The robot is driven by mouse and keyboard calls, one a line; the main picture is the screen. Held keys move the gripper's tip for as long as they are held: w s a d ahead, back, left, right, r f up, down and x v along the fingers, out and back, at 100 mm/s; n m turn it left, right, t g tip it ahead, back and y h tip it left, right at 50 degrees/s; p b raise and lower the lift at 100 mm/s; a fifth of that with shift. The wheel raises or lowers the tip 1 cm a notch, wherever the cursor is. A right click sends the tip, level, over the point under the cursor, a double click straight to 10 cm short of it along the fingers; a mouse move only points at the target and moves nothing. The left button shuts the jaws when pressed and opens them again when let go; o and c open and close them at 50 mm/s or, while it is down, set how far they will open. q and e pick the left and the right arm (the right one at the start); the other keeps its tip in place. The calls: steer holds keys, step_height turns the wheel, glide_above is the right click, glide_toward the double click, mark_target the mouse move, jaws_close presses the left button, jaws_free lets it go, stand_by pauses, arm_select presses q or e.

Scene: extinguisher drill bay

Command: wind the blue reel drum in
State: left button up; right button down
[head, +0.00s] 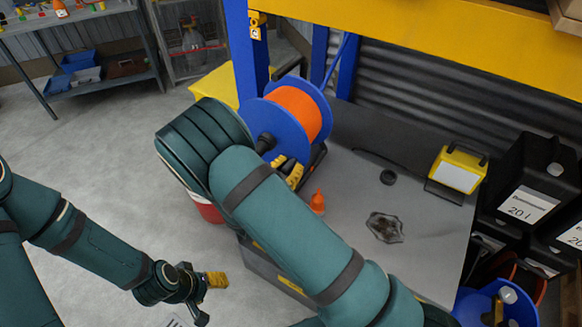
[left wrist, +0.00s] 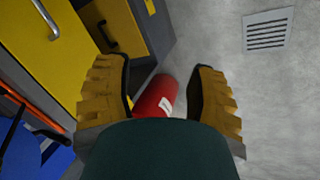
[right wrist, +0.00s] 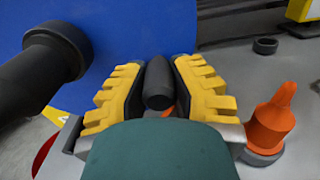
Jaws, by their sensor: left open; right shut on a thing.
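The blue reel drum (head: 262,112), wound with orange line (head: 298,112), stands at the back left of the grey bench. Its blue side also fills the upper left of the right wrist view (right wrist: 130,30). A dark hub or crank piece (right wrist: 60,52) sticks out from that side. My right gripper (head: 288,172) is at the drum's near side, shut on a black crank grip (right wrist: 158,82), which lies between its yellow fingers. My right arm hides part of the drum's surroundings. My left gripper (head: 207,292) is open and empty above the floor, left of the bench.
A red cylinder (left wrist: 158,96) stands on the floor by drawers. The left floor (head: 110,150) is clear.

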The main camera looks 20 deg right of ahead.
steer(key=f+m+b, duration=0.1)
steer(key=w+f+m+b, duration=0.1)
steer(key=m, duration=0.1)
steer(key=shift+a+f+b, duration=0.1)
steer(key=shift+a+b, duration=0.2)
steer(key=shift+a, duration=0.05)
steer(key=shift+w+a+f+m+b, duration=0.3)
steer(key=shift+m+b, duration=0.2)
steer(key=shift+m, duration=0.1)
steer(key=shift+w+a+f+m+b, duration=0.2)
steer(key=shift+w+m+b, duration=0.1)
steer(key=shift+m+b, duration=0.25)
steer(key=c, duration=0.8)
jaws_free()
steer(key=shift+w+d, duration=0.1)
steer(key=v, duration=1.2)
steer(key=shift+o, duration=0.3)
